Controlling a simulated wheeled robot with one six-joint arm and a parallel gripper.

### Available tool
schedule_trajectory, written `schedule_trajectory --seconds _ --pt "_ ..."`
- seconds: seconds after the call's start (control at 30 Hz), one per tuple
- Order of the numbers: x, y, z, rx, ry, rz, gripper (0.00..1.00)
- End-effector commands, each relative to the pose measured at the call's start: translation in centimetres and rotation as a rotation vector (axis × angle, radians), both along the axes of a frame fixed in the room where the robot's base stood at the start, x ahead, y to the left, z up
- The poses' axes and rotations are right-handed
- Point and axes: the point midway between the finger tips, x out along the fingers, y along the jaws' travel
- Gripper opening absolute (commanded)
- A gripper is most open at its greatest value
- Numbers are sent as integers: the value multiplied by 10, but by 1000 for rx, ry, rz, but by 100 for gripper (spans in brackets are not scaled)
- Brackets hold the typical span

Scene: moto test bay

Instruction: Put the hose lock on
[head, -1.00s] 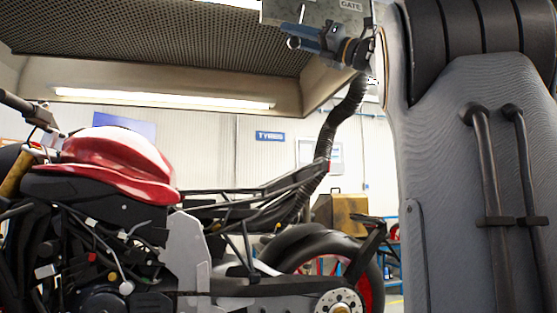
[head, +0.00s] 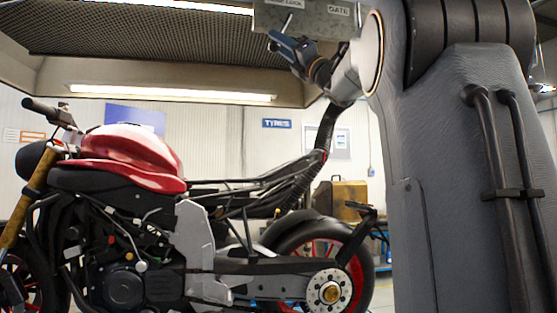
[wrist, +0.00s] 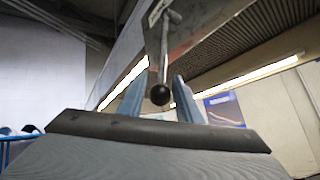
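The hose lock shows in the wrist view as a metal lever (wrist: 164,50) hanging from a plate, with a black ball knob (wrist: 160,95) at its lower end. My gripper (wrist: 158,98) is open, with one blue finger on each side of the knob in the picture. I cannot tell whether the knob is truly between the fingertips or beyond them. In the head view my gripper (head: 278,42) is just below the left part of a grey label panel (head: 312,18).
The panel's right label reads GATE; the left one is cut off at the top. A large overhead hood (head: 150,40) is at the left. A red motorcycle (head: 130,155) stands below, with a dark ribbed hose (head: 325,135) behind it. My arm fills the right side.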

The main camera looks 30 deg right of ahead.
Motion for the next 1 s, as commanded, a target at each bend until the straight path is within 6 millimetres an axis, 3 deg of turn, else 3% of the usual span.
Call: schedule_trajectory --seconds 0.33,1.0 --pt "-36 -18 -42 -3 -1 2 28" --pt "40 -47 -131 441 240 79 28"
